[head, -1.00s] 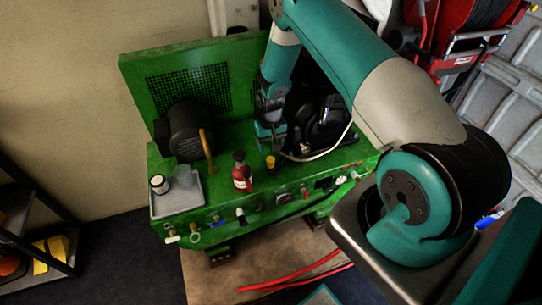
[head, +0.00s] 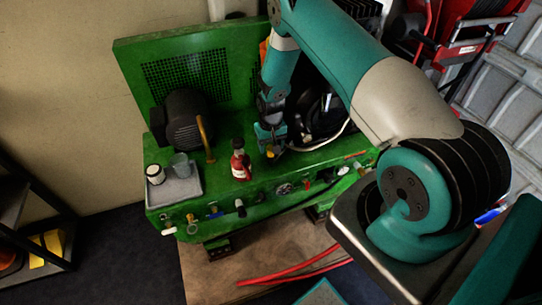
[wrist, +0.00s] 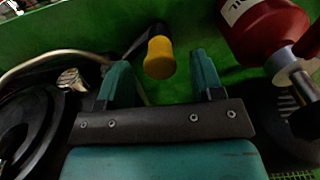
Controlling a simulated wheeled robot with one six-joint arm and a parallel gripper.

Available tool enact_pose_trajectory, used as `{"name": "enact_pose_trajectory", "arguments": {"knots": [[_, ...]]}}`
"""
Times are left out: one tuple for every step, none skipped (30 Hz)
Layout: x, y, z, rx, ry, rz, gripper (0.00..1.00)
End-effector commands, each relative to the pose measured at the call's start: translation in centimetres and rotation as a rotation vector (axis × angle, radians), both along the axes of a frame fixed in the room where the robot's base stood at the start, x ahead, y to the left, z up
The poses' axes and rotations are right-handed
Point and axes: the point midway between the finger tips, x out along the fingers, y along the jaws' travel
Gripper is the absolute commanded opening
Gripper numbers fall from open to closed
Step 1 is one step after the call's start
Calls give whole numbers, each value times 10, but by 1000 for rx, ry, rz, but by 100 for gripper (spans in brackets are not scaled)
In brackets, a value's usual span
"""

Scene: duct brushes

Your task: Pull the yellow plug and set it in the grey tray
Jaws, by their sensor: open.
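The yellow plug (head: 270,154) stands on the green machine's top deck, to the right of a red bottle. In the wrist view the yellow plug (wrist: 160,57) has a dark part behind it and lies just beyond and between my fingertips. My gripper (head: 270,140) reaches down close to it in the head view and partly hides it. The wrist view shows my gripper (wrist: 160,72) open, with a finger on either side and nothing held. The grey tray (head: 185,198) sits at the deck's left end and holds a white jar (head: 155,174) and a greyish cup (head: 181,165).
The red bottle (head: 240,163) stands between plug and tray, and is close on the right in the wrist view (wrist: 265,28). A black motor (head: 187,120) and a brass-coloured bent pipe (head: 207,138) stand behind. A pale cable (head: 325,143) runs right of the plug.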

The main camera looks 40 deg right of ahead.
Motion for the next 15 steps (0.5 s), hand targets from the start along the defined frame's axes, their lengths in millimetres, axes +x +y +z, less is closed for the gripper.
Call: {"name": "enact_pose_trajectory", "arguments": {"knots": [[0, 0, -15, 0, 0, 0, 61], [0, 0, -18, 0, -1, 0, 61], [0, 0, -21, 0, -1, 0, 61], [0, 0, -23, 0, -1, 0, 61], [0, 0, -24, 0, -1, 0, 61], [0, 0, -26, 0, -1, 0, 61], [0, 0, -26, 0, -1, 0, 61], [0, 0, -27, 0, -1, 0, 61], [0, 0, -27, 0, -1, 0, 61], [0, 0, -26, 0, -1, 0, 61], [0, 0, -26, 0, -1, 0, 61], [0, 0, -26, 0, -1, 0, 61], [0, 0, -25, 0, -1, 0, 61], [0, 0, -25, 0, -1, 0, 61], [0, 0, -25, 0, -1, 0, 61]]}}
